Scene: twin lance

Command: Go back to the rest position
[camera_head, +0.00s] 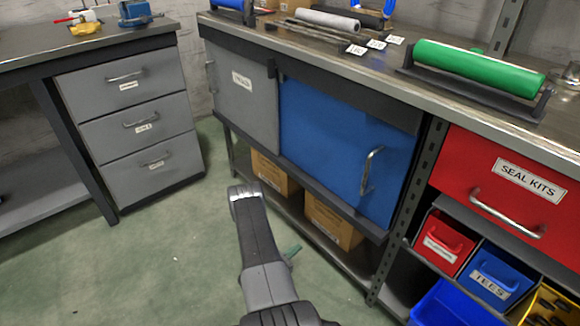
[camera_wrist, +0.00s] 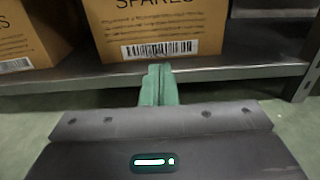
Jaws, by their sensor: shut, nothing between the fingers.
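My gripper (camera_wrist: 157,72) shows in the wrist view with its two green fingers together, shut and empty. It points at the lower shelf, in front of the cardboard boxes. In the head view only its green fingertips (camera_head: 296,248) show past my grey arm, low over the green floor; my arm hides the rest. My arm reaches up from the bottom middle of the head view and is folded.
Cardboard boxes (camera_head: 334,222) stand on the lower shelf (camera_wrist: 225,72) under a blue door (camera_head: 335,140). A red drawer (camera_head: 495,185) and bins are at right. A grey drawer unit (camera_head: 140,125) stands at left. Green floor (camera_head: 170,265) is clear at lower left.

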